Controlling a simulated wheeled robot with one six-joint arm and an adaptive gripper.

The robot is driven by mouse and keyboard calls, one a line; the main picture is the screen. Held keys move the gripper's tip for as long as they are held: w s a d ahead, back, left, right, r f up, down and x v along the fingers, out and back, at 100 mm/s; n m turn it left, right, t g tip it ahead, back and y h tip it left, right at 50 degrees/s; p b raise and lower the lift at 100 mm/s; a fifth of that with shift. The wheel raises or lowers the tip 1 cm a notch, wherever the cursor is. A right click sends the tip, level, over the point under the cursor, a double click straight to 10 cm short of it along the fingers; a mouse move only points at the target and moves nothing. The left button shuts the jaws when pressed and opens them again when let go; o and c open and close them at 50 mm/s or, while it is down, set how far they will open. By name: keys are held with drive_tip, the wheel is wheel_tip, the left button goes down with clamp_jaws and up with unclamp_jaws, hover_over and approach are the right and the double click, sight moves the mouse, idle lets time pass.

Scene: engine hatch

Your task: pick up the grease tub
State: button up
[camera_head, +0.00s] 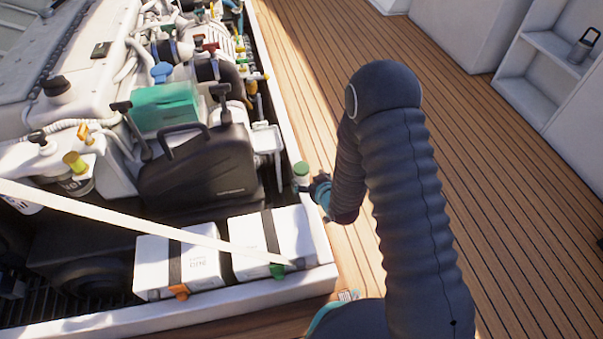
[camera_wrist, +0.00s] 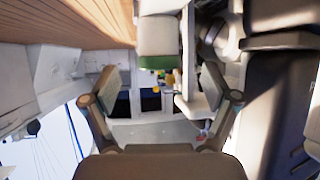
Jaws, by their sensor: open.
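The grease tub (camera_head: 301,172), small and pale with a green top, stands at the right edge of the engine hatch in the head view. My gripper (camera_head: 318,188) is just to its right, partly hidden behind my own arm. In the wrist view the tub (camera_wrist: 158,36) shows at the top centre, its green part pointing down in the picture. The two fingers of my gripper (camera_wrist: 160,90) are spread wide below it in that picture, with nothing between their tips. I cannot tell how far the tub is from the fingertips.
A black case (camera_head: 197,170) and two white strapped boxes (camera_head: 271,243) sit in the hatch left of the tub. A white rim (camera_head: 322,245) edges the hatch. A pale strap (camera_head: 130,223) crosses the front. The wooden deck (camera_head: 500,180) on the right is clear.

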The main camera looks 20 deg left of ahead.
sight(305, 175)
drive_tip(key=shift+x, duration=2.8)
drive_tip(key=shift+d, duration=0.1)
drive_tip(key=c, duration=1.4)
drive_tip(key=shift+o, duration=0.2)
drive_tip(key=shift+r, duration=0.1)
